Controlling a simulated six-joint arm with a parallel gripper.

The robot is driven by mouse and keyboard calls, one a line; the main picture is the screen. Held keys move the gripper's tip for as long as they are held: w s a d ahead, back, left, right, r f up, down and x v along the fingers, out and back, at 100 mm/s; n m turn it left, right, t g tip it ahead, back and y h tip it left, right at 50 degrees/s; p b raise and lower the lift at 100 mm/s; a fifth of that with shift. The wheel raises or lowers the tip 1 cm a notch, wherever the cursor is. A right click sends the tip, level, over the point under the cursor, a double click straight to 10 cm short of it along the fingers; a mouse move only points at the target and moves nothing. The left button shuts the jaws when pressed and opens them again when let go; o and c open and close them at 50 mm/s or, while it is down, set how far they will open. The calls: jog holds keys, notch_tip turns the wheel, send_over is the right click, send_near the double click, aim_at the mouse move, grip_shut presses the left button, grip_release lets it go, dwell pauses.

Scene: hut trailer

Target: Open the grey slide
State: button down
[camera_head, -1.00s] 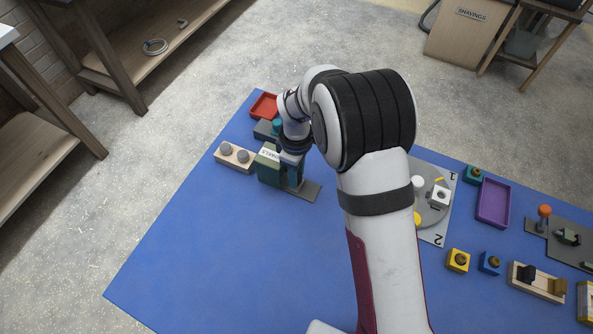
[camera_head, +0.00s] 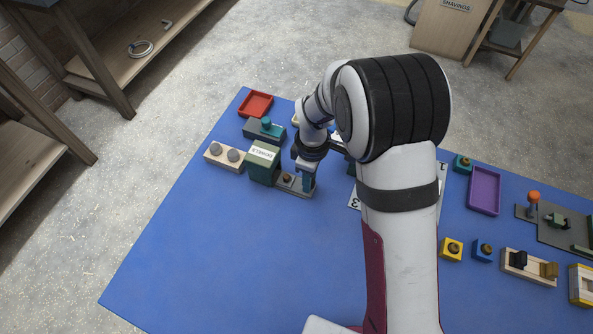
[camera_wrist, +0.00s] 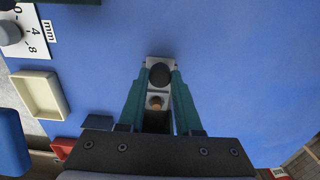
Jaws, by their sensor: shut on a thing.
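The grey slide (camera_head: 296,187) sticks out to the right from a dark green housing (camera_head: 263,163) with a white label on top, on the blue mat. A brass-coloured piece (camera_head: 286,179) shows on the slide between the housing and my gripper (camera_head: 306,187). In the wrist view the slide (camera_wrist: 156,62) lies between the teal fingers of my gripper (camera_wrist: 160,72). They are shut on a dark round knob (camera_wrist: 160,75) at its outer end. The brass piece (camera_wrist: 155,102) sits behind the knob. My wrist partly hides the slide's far side.
A numbered plate (camera_head: 353,200) is to the right, partly hidden by my arm. The mat in front is clear.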

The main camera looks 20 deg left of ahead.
jog(key=c, duration=0.6)
grip_release()
notch_tip(320, 180, up, 16)
jog(key=shift+f, duration=0.1)
jog(key=s+d+r+m+y, duration=0.1)
jog(key=s+d+r+m, duration=0.1)
jog(key=s+d+m, duration=0.4)
jog(key=s+d+r+m, duration=0.3)
jog(key=s+d+m, duration=0.1)
jog(key=d+m, duration=0.35)
jog(key=s+d+f+m, duration=0.2)
jog(key=s+d+m, duration=0.3)
jog(key=s+m, duration=0.5)
jog(key=shift+s+d+f+y, duration=0.15)
jog(key=shift+s+y, duration=0.2)
jog(key=shift+y, duration=0.05)
